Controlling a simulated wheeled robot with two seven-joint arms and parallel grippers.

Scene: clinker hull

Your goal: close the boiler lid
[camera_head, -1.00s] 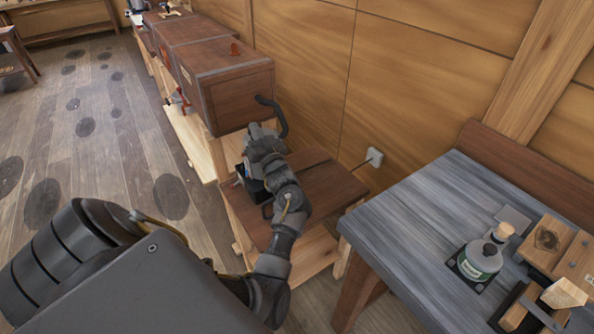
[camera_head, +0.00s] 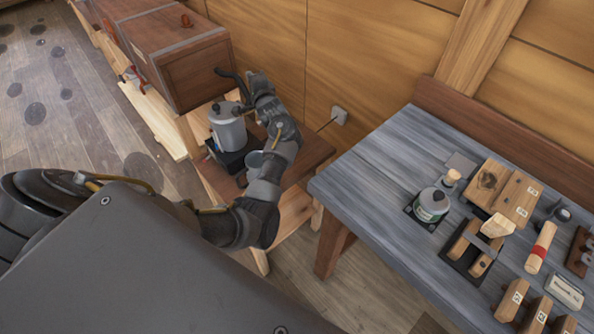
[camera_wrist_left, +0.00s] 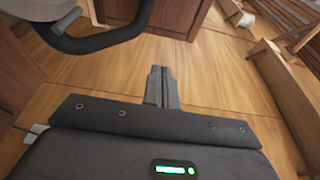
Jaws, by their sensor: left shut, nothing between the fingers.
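The boiler (camera_head: 229,132) is a grey upright cylinder on a black base, on the low wooden stand beside the wall. A dark knob shows on its top (camera_head: 225,107); I cannot tell whether the lid is fully seated. A small grey round piece (camera_head: 254,159) shows at its right side, partly against my arm. My left gripper (camera_head: 259,84) is just right of and above the boiler, near the black hose. In the left wrist view its fingers (camera_wrist_left: 161,84) are shut and empty, with the curved hose (camera_wrist_left: 100,38) at upper left. My right gripper is not in view.
A long wooden box (camera_head: 195,72) stands behind the boiler, with the black hose (camera_head: 238,82) at its end. The wall is close on the right. A grey bench (camera_head: 375,170) with a green-labelled can (camera_head: 432,205) and several wooden tools stands at right.

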